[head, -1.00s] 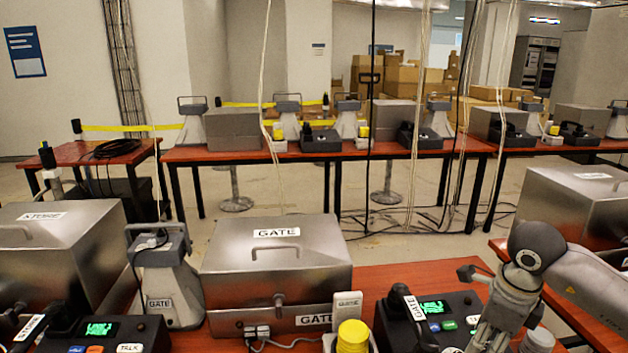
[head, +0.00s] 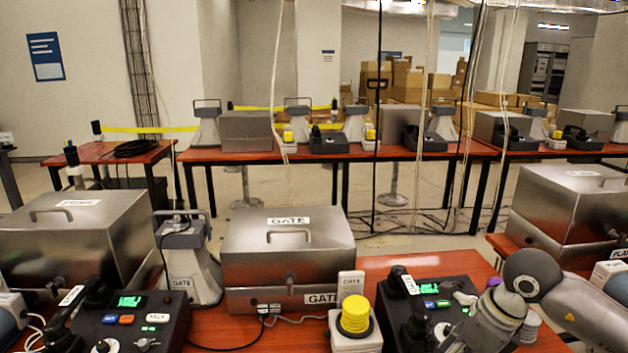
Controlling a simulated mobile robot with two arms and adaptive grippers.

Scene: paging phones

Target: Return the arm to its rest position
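My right arm comes in from the right over the front table, its forearm bent down at a round dark joint. The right gripper (head: 468,300) is small and partly hidden by its own wrist, above the right part of the GATE console (head: 437,287). I cannot make out its finger gap or any held thing. The console has a lit green screen and a dark handset (head: 403,283) at its left side. My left gripper is not in view.
A GATE metal box (head: 283,245), a grey GATE horn (head: 188,262) and a yellow-capped beacon (head: 355,315) stand beside the console. Another console (head: 130,318) and a STORE box (head: 75,240) are at left. A FLOOR-labelled box (head: 570,215) is at right. Bare red tabletop (head: 400,264) lies behind the console.

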